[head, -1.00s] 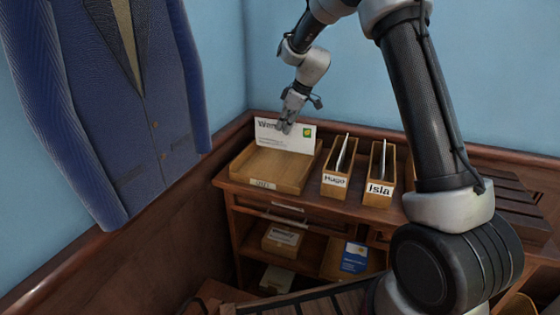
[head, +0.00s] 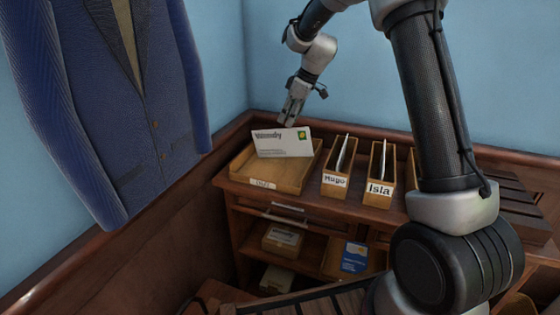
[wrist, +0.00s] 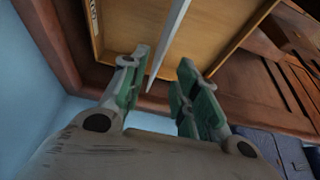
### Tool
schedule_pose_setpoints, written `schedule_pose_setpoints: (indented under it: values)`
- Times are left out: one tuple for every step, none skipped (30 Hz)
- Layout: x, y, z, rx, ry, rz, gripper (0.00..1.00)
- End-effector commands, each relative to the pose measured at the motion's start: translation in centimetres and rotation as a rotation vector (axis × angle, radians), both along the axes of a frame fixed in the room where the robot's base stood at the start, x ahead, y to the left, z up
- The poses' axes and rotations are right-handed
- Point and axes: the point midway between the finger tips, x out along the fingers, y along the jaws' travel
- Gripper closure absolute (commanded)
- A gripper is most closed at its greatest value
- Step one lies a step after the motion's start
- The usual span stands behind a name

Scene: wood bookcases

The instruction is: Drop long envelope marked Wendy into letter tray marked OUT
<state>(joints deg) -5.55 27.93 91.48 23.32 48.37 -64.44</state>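The long white envelope marked Wendy (head: 283,146) has a green logo and stands tilted inside the wooden letter tray (head: 290,187), seen in the head view; the tray's front label looks like OUT. My gripper (head: 291,119) is just above the envelope's top edge. In the wrist view my gripper (wrist: 162,88) is open, with its green-padded fingers apart. The envelope shows there edge-on as a thin pale strip (wrist: 171,38), in line with the gap, touching neither finger. The tray (wrist: 215,38) lies beyond it. I cannot tell whether the envelope is at rest.
Wooden letter boxes marked Hugo (head: 334,181) and Isla (head: 379,189) stand right of the tray, holding envelopes. Shelves below hold a small box (head: 283,239) and a blue-and-white card (head: 354,257). A blue jacket (head: 120,100) hangs at the left.

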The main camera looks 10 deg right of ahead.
Motion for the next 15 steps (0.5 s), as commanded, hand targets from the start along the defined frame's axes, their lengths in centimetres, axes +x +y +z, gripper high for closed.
schedule_pose_setpoints:
  values:
    - [-0.2,-0.5,1.3,0.001,-0.004,-0.001,0.70]
    - [-0.4,-0.7,1.9,0.000,-0.005,-0.002,0.70]
    - [-0.6,-1.0,2.8,0.001,-0.004,-0.001,0.70]
    - [-0.7,-1.1,3.4,0.001,-0.004,-0.001,0.70]
    - [-0.8,-1.3,3.9,0.001,-0.004,-0.001,0.70]
    - [-1.0,-1.6,4.7,0.001,-0.004,0.000,0.70]
    - [-1.1,-1.8,5.1,0.001,-0.004,0.000,0.70]
    - [-1.2,-1.9,5.5,0.000,-0.004,0.000,0.70]
    - [-1.3,-2.1,6.0,0.000,-0.002,-0.001,0.70]
    - [-1.4,-2.2,6.3,0.000,-0.002,-0.001,0.70]
    - [-1.5,-2.3,6.6,0.000,-0.002,-0.001,0.70]
    - [-1.6,-2.4,6.9,0.000,-0.001,0.000,0.70]
    - [-1.6,-2.5,7.1,0.000,-0.001,0.000,0.70]
    - [-1.6,-2.5,7.2,0.000,0.000,0.000,0.70]
    - [-1.7,-2.5,7.3,0.000,0.000,0.000,0.70]
